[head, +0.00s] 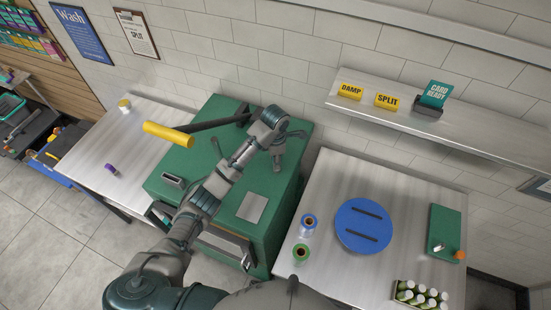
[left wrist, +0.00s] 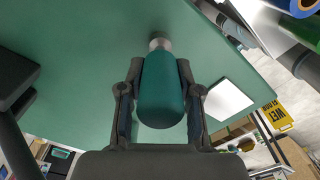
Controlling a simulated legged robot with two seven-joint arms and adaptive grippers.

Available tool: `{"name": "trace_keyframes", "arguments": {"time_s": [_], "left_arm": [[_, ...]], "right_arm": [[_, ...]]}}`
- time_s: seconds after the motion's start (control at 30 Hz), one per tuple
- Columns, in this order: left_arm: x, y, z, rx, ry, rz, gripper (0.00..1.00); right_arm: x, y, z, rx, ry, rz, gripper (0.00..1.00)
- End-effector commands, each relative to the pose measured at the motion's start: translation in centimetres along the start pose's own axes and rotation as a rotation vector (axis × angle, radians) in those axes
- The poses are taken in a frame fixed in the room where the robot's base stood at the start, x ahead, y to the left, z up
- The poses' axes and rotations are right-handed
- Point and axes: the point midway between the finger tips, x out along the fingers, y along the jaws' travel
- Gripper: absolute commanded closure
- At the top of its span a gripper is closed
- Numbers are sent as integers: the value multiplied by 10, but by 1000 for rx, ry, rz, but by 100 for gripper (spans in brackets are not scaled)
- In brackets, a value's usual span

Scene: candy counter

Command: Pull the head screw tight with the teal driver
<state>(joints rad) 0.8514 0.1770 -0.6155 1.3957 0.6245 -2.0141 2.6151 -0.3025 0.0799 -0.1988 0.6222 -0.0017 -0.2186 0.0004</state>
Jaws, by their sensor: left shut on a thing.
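My left gripper (head: 278,158) is over the top of the green machine (head: 226,112), near its back right. In the left wrist view my left gripper (left wrist: 160,112) is shut on the teal driver (left wrist: 163,90), with one finger on each side of its rounded handle. A short grey metal part (left wrist: 160,42) shows at the driver's far end, against the green surface. The head screw cannot be made out, and I cannot tell whether the driver touches it. In the head view the driver cannot be told apart from the gripper. My right gripper is not in view.
A lever with a yellow grip (head: 168,134) reaches over the machine, left of my arm. A pale square plate (head: 252,206) lies on its top. The right counter holds a blue slotted disc (head: 363,225), two rolls, a green board (head: 444,232) and a bottle crate (head: 420,294).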

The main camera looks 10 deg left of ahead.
Motion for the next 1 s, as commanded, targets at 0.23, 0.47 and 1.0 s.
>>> {"name": "trace_keyframes", "arguments": {"time_s": [0.23,0.47,1.0], "left_arm": [[0,0,0,0,0,1,100],[0,1,0,0,0,1,100],[-15,0,0,1,0,0,100]], "right_arm": [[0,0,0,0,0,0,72],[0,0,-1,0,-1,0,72],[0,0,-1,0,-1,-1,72]]}}
